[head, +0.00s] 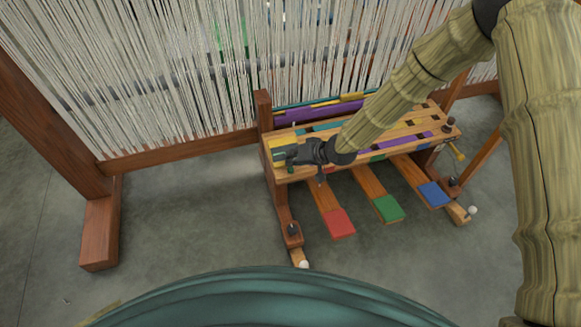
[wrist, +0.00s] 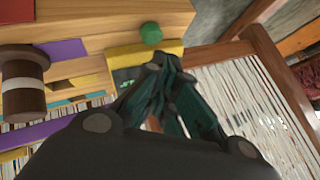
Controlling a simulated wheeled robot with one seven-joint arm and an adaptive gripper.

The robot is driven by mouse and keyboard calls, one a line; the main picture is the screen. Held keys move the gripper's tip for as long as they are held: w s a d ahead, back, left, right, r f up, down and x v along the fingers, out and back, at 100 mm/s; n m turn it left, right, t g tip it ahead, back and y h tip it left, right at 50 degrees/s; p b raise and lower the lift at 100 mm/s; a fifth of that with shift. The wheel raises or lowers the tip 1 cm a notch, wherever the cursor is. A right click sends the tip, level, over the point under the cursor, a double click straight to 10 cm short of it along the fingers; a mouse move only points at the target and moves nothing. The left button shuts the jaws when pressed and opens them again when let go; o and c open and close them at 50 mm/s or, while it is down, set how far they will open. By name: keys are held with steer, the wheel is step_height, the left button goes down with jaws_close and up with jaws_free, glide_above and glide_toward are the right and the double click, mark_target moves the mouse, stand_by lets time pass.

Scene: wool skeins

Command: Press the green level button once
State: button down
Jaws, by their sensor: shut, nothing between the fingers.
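The green button (wrist: 151,33) is a small round green knob on the pale wooden frame, beside a yellow strip, in the wrist view. In the head view a small green spot (head: 291,170) shows at the frame's front left, just under my gripper; it looks like the same button. My gripper (head: 279,156) is at the left end of the frame. In the wrist view my gripper (wrist: 160,62) has its dark green fingers together and empty, with the tips close to the button. I cannot tell whether they touch it.
The small wooden loom frame (head: 271,169) has red (head: 340,223), green (head: 389,208) and blue (head: 433,194) pedals below its front. A brown spool-like knob (wrist: 23,82) stands left in the wrist view. A large loom with white threads (head: 150,75) rises behind. Floor is clear at left.

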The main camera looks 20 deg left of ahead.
steer(key=shift+r, duration=0.1)
steer(key=shift+r+p, duration=2.25)
steer(key=shift+r, duration=0.2)
steer(key=shift+f, duration=0.15)
steer(key=s+d+f+m+h, duration=0.2)
steer(key=s+d+f, duration=0.4)
steer(key=s+d, duration=0.3)
steer(key=s+d+f+m+h, duration=0.1)
steer(key=s+d+f, duration=0.5)
steer(key=d, duration=0.4)
steer(key=s+d+f+m+g+h, duration=0.1)
steer(key=s+d+m+g+h, duration=0.35)
steer(key=s+d, duration=1.85)
step_height(320, 180, up, 28)
steer(key=n+t+h+p, duration=0.1)
steer(key=n+p, duration=0.1)
steer(key=p, duration=2.7)
steer(key=shift+w+a+r, duration=0.25)
steer(key=shift+w, duration=0.1)
